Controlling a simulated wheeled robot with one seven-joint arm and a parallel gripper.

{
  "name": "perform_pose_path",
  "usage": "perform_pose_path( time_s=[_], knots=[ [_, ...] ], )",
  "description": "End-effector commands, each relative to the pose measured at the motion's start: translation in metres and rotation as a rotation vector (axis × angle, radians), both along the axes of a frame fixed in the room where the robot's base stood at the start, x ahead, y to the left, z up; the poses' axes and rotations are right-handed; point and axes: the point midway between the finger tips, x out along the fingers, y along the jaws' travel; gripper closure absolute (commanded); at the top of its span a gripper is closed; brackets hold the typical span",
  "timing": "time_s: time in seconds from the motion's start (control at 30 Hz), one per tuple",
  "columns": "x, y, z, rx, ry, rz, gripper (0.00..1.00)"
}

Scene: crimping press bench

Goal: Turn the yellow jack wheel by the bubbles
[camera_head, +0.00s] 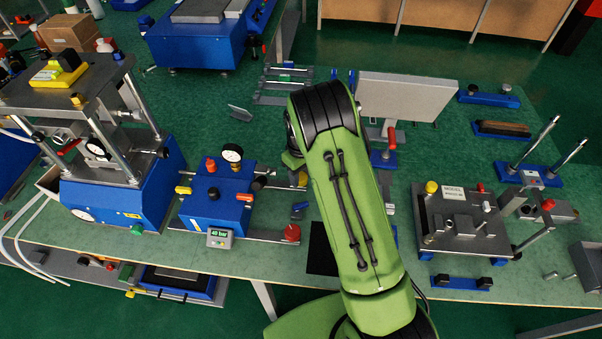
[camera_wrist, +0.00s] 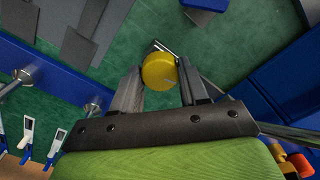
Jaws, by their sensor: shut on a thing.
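In the wrist view, a round yellow wheel (camera_wrist: 159,71) sits between the two grey fingers of my gripper (camera_wrist: 159,67). The fingers are shut on its sides, and a metal rod shows just beyond it. In the head view my green arm hides the gripper, so I cannot place this wheel there with certainty. A yellow knob (camera_head: 431,187) stands at the left corner of a grey plate fixture on the right. I cannot make out bubbles clearly; a yellow block with pale windows (camera_head: 58,72) lies on the press top at the left.
A blue unit with a gauge (camera_head: 213,201) stands left of my arm, beside a tall blue press (camera_head: 127,192). A grey panel (camera_head: 408,97) stands behind. Metal posts (camera_wrist: 96,106) and blue parts (camera_wrist: 277,75) surround the gripper. Some green bench (camera_head: 465,155) is bare.

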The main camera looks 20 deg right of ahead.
Motion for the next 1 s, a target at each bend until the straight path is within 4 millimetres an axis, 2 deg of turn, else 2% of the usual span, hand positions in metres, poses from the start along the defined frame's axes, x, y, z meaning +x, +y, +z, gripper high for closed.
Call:
perform_pose_path(
  time_s=[1.0],
  knots=[
    [0.0003,0.0009,0.0006,0.0,-0.001,-0.924,0.87]
  ],
)
